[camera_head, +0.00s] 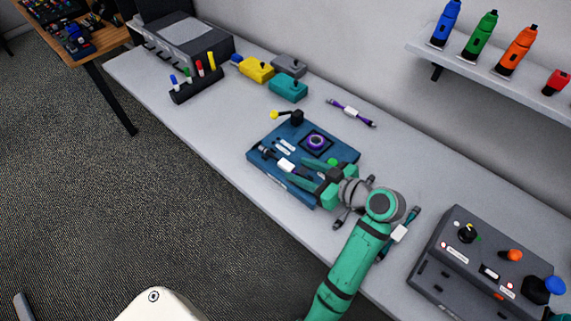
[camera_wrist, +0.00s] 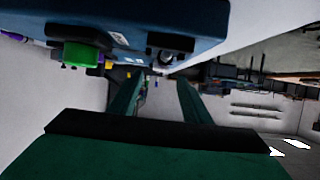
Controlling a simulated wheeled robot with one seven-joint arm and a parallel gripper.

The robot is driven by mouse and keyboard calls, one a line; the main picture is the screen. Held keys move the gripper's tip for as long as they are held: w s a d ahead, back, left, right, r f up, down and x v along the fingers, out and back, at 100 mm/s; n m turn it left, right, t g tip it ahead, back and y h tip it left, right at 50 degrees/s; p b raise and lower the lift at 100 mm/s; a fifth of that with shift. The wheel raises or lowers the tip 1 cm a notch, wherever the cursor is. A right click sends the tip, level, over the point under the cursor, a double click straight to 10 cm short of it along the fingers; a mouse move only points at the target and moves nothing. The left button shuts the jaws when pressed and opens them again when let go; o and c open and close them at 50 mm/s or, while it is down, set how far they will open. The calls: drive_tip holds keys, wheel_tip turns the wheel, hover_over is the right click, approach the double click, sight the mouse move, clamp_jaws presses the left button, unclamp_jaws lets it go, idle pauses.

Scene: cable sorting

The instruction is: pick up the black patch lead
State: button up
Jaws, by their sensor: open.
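A black lead with a white label (camera_head: 286,164) lies along the front left part of the blue panel (camera_head: 262,166) in the head view. My gripper (camera_head: 307,176) is low at the panel's near right side, with its fingers toward the lead's right end. The jaws are open, and that end is partly hidden by the fingers. In the wrist view both fingers (camera_wrist: 160,82) stand apart. The blue panel (camera_wrist: 140,18) fills the top there, with a dark connector piece (camera_wrist: 170,42) at its edge. I cannot tell whether a finger touches the lead.
A second dark lead with a white label (camera_head: 400,232) lies right of my wrist. A purple lead (camera_head: 350,113) lies behind the panel. A grey control box (camera_head: 445,280) stands at the right. Yellow (camera_head: 257,69) and teal (camera_head: 288,88) boxes stand farther back.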

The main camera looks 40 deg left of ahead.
sight(286, 164)
drive_tip(key=shift+x, duration=2.7)
clamp_jaws()
